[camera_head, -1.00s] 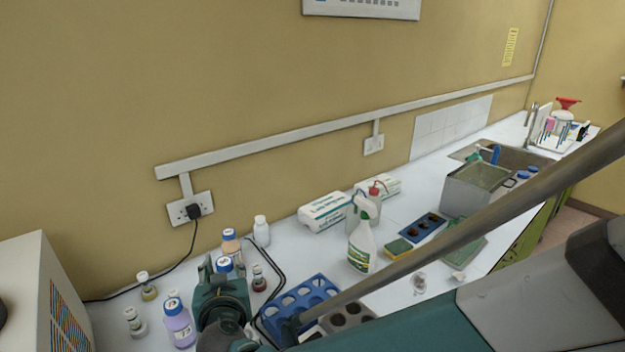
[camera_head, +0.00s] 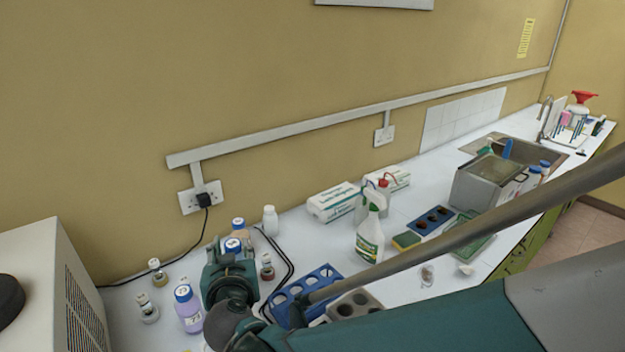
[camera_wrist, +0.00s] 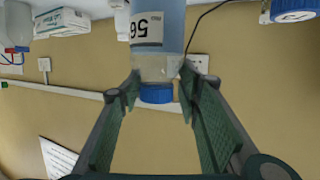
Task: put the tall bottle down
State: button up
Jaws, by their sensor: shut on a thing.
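In the wrist view, which looks upside down, a pale blue, clear bottle (camera_wrist: 158,30) with a numbered white label and a blue cap (camera_wrist: 157,93) is between the fingers of my gripper (camera_wrist: 158,80). The fingers are shut around its neck, near the cap. Its base is out of that view. A blue-capped bottle (camera_head: 233,245) shows just behind the wrist and is probably the held one. I cannot tell whether its base touches the bench.
A purple bottle (camera_head: 190,313), small vials (camera_head: 158,272), a white bottle (camera_head: 270,220) and a brown vial (camera_head: 267,268) stand close around on the white bench (camera_head: 330,238). A blue rack (camera_head: 318,279) and spray bottle (camera_head: 370,238) are to the right. A black cable runs nearby.

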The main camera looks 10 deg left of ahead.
jog(key=shift+w+d, duration=0.1)
jog(key=w+d+m+h, duration=0.25)
jog(key=w+d, duration=0.25)
jog(key=d, duration=0.8)
jog(key=w+d+m+h+b, duration=0.15)
jog(key=w+d+h, duration=0.35)
jog(key=d, duration=0.8)
jog(key=w+d+m+h, duration=0.25)
jog(key=w+d, duration=0.35)
jog(key=d, duration=0.6)
jog(key=d+m+h, duration=0.2)
jog(key=d+m, duration=0.1)
jog(key=d, duration=1.1)
jog(key=shift+d+r+g+h, duration=0.15)
jog(key=shift+d+g+h, duration=0.15)
jog(key=shift+d+h, duration=0.1)
jog(key=shift+s+m, duration=0.1)
jog(key=shift+m, duration=0.15)
jog(key=shift+a+f+b, duration=0.1)
jog(key=shift+f+b, duration=0.9)
jog(key=shift+f, duration=1.95)
